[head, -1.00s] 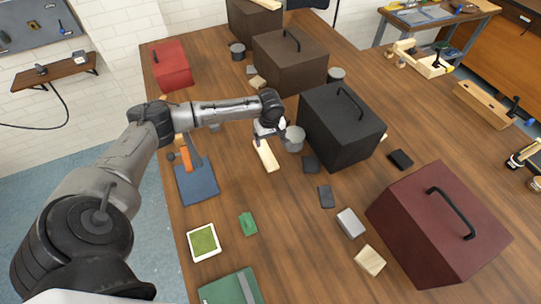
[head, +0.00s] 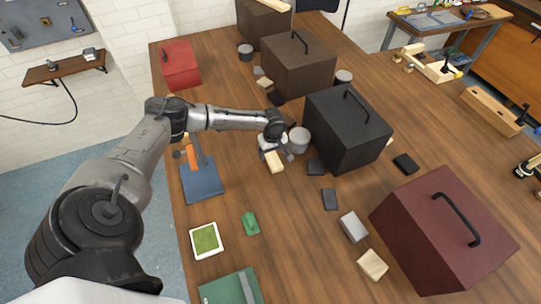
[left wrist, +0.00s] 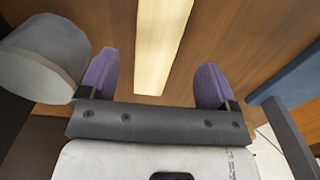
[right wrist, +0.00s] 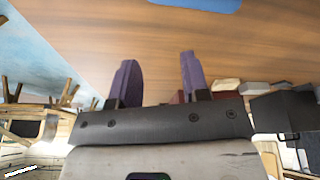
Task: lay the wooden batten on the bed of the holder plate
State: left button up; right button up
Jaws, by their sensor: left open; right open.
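The pale wooden batten (head: 275,163) lies on the brown table, its near end showing past my left gripper (head: 275,151). In the left wrist view the batten (left wrist: 160,45) runs between the two spread purple fingers of the left gripper (left wrist: 158,68), with a gap on each side. The left gripper is open and holds nothing. A blue plate (head: 203,187) with grey and orange parts at its back lies to the left; it looks like the holder plate. My right gripper (right wrist: 158,75) is open and empty in the right wrist view, and outside the head view.
A grey cylinder (head: 299,140) stands close to the right of the left gripper. Small dark blocks, a green piece (head: 251,223) and a white-framed green tile (head: 206,241) lie nearer. Table between batten and blue plate is clear.

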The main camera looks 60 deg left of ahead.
aim_at(273, 160)
pick_arm(q)
jog(key=shift+w+d+f, duration=0.1)
jog(key=shift+w+f, duration=0.05)
jog(key=shift+f, duration=2.45)
jog(key=c, duration=1.1)
